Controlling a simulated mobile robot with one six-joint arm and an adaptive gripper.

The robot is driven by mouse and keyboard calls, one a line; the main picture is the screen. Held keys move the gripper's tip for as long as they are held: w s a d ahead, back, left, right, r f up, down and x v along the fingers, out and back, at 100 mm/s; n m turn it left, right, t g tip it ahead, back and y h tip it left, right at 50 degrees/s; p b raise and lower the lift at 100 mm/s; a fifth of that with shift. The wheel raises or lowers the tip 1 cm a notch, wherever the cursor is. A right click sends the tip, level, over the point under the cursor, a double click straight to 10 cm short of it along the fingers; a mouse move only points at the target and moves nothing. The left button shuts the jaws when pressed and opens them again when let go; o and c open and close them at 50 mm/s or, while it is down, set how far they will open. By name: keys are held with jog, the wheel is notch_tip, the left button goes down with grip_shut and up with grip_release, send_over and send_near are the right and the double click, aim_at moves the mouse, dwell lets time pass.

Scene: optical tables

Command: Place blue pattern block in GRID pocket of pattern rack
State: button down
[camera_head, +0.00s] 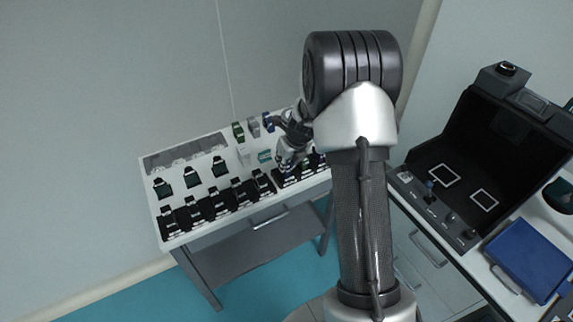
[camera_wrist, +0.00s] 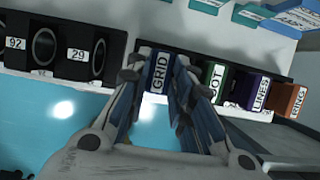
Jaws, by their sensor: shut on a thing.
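The blue pattern block (camera_wrist: 161,66), with a white GRID label, is between the fingertips of my gripper (camera_wrist: 156,82) in the wrist view. My gripper is shut on it. The block is in line with the green DOT block (camera_wrist: 214,86), the purple LINES block (camera_wrist: 257,92) and the orange RINGS block (camera_wrist: 291,101), which stand in the dark pattern rack (camera_wrist: 190,62). My fingers hide its lower part, so I cannot tell whether it is fully seated. In the head view my gripper (camera_head: 289,160) is over the front edge of the white table; the blue block cannot be made out there.
Dark holders with round openings (camera_wrist: 62,51), labelled 92 and 29, are left of the rack. The white table (camera_head: 235,200) carries several more black holders along its front. A dark open box (camera_head: 465,150) and a blue case (camera_head: 528,258) are on the right bench.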

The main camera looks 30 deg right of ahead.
jog(key=shift+r, duration=0.1)
jog(key=c, duration=1.4)
grip_release()
